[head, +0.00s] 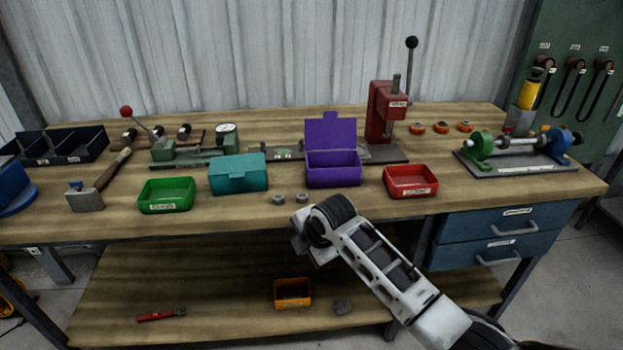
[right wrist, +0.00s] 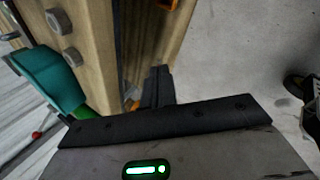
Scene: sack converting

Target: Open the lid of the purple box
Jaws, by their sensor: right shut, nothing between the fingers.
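The purple box (head: 333,170) stands on the workbench, right of the teal box. Its lid (head: 331,134) is raised, standing roughly upright at the back, so the box is open at the top. I do not see the purple box in the right wrist view. My right arm comes in from the lower right in the head view and ends in front of the bench edge, below and apart from the purple box; its fingertips are hard to make out there. In the right wrist view my right gripper (right wrist: 158,85) is shut and empty. My left gripper is not in view.
A closed teal box (head: 238,175) and a green tray (head: 167,196) stand to the left, a red tray (head: 410,181) to the right. Two grey nuts (head: 279,199) lie near the front. A red press (head: 385,118) stands behind. An orange bin (head: 292,293) is on the lower shelf.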

